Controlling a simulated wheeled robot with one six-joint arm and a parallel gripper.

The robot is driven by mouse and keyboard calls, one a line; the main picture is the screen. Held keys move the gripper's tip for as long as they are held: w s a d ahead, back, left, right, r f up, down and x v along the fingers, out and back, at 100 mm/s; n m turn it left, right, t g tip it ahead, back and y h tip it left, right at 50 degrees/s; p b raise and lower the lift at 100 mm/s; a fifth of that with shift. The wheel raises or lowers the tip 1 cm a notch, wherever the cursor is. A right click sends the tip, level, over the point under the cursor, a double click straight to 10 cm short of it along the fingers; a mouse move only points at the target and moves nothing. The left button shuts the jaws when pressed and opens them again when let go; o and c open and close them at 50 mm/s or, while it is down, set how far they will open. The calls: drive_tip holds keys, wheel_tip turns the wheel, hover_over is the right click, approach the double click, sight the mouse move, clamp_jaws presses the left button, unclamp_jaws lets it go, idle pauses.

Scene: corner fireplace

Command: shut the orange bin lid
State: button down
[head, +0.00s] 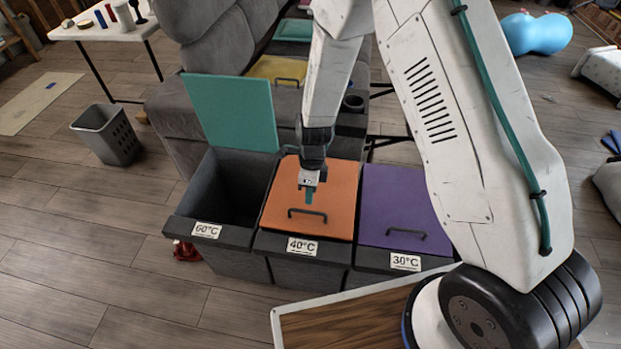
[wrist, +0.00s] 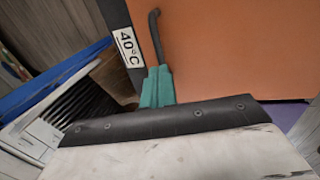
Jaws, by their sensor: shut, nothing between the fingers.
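The orange bin lid (head: 335,196) lies flat over the middle bin, labelled 40°C, and looks shut. Its black handle (head: 307,215) is near the front edge. My gripper (head: 309,196) is shut and empty, pointing down over the lid just behind the handle. I cannot tell whether the fingertips touch the lid. In the wrist view the green fingertips (wrist: 157,87) are together, with the orange lid (wrist: 230,50) filling the upper right and the handle (wrist: 156,36) beyond them.
The left bin, labelled 60°C, is open, its green lid (head: 233,110) standing upright. The right bin's purple lid (head: 400,207) is shut. A grey sofa (head: 215,45) stands behind. A grey basket (head: 107,133) is on the floor at left. Open floor (head: 90,240) lies front left.

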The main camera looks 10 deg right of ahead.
sight(309, 213)
drive_tip(key=shift+x, duration=1.6)
drive_tip(key=shift+x, duration=1.35)
drive_tip(key=shift+s, duration=0.2)
drive_tip(key=v, duration=1.4)
drive_tip(key=shift+s+r, duration=0.2)
drive_tip(key=shift+r, duration=0.25)
drive_tip(key=shift+a, duration=0.1)
